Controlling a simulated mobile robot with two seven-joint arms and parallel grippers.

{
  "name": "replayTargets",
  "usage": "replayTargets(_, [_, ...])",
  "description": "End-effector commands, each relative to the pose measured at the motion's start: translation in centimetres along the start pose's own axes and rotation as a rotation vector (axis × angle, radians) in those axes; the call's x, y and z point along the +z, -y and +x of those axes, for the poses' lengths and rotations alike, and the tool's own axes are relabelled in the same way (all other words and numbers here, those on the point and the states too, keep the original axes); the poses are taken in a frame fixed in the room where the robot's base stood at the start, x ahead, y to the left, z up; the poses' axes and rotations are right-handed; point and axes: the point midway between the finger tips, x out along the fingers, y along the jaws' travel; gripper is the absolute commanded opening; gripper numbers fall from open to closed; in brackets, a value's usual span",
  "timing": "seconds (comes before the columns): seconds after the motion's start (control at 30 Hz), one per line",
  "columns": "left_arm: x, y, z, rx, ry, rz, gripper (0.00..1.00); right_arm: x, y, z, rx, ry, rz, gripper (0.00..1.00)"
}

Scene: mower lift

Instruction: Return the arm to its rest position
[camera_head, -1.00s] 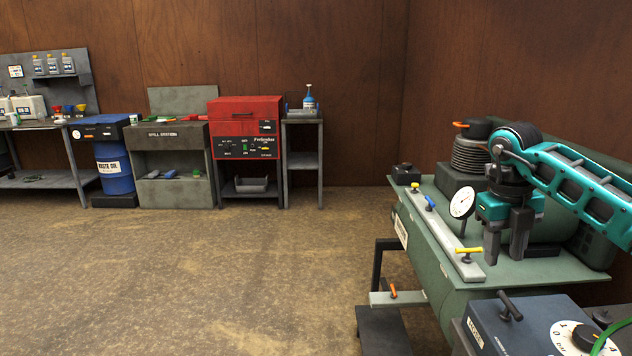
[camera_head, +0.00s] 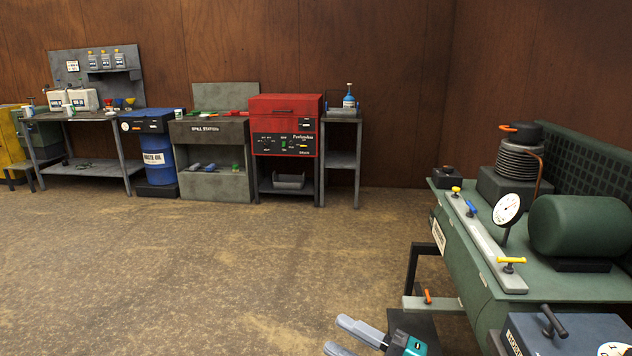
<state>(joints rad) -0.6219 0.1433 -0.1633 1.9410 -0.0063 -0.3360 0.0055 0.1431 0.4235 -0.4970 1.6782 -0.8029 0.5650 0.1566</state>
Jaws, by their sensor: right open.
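My right gripper (camera_head: 356,338) shows at the bottom edge of the head view, right of the middle. Its two grey fingers are apart, point left and hold nothing. Only the fingers and a bit of the teal and black body are in the picture; the rest of the arm is cut off by the bottom edge. The gripper is in front of and left of the green compressor bench (camera_head: 468,262), clear of its valves. My left gripper is not in the picture.
The bench carries a yellow-handled valve (camera_head: 511,262), a blue-handled valve (camera_head: 470,207), a round gauge (camera_head: 507,208) and a green motor (camera_head: 582,226). A blue-grey box (camera_head: 570,336) stands at the lower right. A red cabinet (camera_head: 286,125) stands at the back wall. The floor (camera_head: 220,270) is clear.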

Motion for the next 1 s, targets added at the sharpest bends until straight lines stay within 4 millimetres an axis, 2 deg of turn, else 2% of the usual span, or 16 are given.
replayTargets(0.17, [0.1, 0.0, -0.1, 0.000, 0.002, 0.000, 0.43, 2.5, 2.4, -4.3, 0.193, 0.323, 0.331, 0.40])
replayTargets(0.33, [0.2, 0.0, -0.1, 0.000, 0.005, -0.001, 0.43, 4.3, 7.4, -10.7, 0.293, 0.658, 0.652, 0.40])
replayTargets(0.5, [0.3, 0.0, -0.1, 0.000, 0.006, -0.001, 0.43, 3.6, 13.4, -17.4, 0.321, 0.955, 0.944, 0.40])
replayTargets(0.6, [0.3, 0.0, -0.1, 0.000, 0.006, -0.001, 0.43, 2.5, 16.1, -20.2, 0.316, 1.073, 1.064, 0.40])
replayTargets(0.77, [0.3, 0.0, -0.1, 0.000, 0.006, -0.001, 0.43, 1.3, 18.1, -22.3, 0.307, 1.161, 1.160, 0.40])
replayTargets(1.0, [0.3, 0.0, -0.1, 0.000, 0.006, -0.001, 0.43, 1.2, 18.4, -22.6, 0.305, 1.172, 1.170, 0.40])
